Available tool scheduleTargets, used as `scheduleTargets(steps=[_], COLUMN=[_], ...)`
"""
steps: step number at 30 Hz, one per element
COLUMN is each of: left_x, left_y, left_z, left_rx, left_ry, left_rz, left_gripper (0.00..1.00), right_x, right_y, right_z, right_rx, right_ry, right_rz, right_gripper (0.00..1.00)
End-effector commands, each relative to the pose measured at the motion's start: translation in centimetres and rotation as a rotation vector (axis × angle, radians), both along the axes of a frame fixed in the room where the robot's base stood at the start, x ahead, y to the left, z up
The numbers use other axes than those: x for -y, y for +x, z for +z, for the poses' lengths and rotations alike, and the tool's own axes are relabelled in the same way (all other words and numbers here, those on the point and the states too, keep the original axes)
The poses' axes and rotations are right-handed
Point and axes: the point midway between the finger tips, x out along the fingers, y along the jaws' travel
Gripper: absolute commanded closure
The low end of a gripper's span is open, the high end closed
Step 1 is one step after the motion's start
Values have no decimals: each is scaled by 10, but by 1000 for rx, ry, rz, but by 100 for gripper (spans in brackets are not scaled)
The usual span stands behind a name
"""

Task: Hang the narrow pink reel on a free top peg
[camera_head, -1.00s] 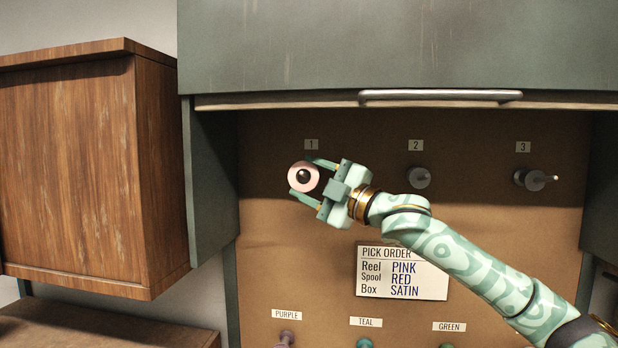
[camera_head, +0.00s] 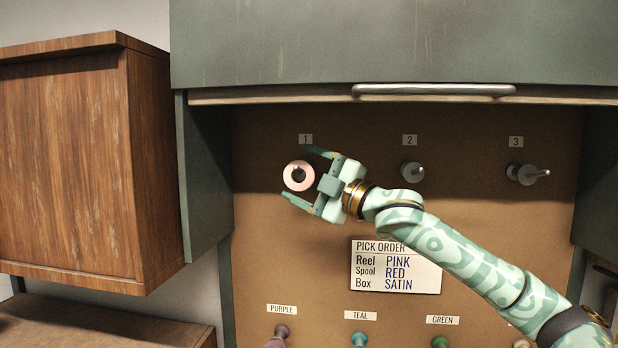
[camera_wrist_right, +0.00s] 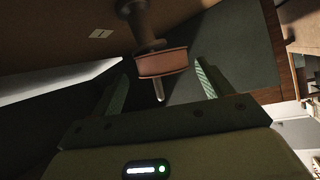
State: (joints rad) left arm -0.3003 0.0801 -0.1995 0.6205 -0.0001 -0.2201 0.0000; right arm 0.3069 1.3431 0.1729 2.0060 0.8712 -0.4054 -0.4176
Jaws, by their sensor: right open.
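The narrow pink reel (camera_head: 288,177) hangs on the top peg labelled 1; the peg passes through its hole. In the right wrist view the pink reel (camera_wrist_right: 162,63) sits around the grey peg (camera_wrist_right: 158,90), whose tip sticks out past it. My right gripper (camera_head: 300,175) is open, with one finger above and one below the reel in the head view. In the right wrist view its fingers (camera_wrist_right: 160,85) stand apart, with gaps to the reel on both sides. My left gripper is not in view.
Top peg 2 (camera_head: 412,171) and top peg 3 (camera_head: 528,174) are bare. A pick order card (camera_head: 396,267) is on the board below. Lower pegs labelled purple, teal and green hold coloured things. A wooden cabinet (camera_head: 70,165) is at left; a green hood (camera_head: 400,45) overhangs the pegs.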

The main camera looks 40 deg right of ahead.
Motion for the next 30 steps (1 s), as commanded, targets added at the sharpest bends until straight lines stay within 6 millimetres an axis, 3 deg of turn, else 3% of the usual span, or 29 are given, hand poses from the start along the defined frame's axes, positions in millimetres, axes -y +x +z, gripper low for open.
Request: scheduleTargets(steps=[5, 13, 17, 24, 30], left_x=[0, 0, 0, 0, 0], left_y=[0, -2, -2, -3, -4], left_z=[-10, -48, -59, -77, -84], left_rx=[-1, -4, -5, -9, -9], left_ry=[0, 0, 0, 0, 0], left_rz=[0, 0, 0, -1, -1], left_gripper=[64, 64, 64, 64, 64], right_x=[3, 6, 11, 23, 29], right_y=[-5, -30, -55, -116, -146], right_z=[-5, -18, -22, -37, -43], right_rx=[-2, -4, -1, 1, 0], right_ry=[2, 4, 5, 2, 0], right_rz=[-3, 2, 1, -1, -1], right_gripper=[21, 21, 21, 21, 21])
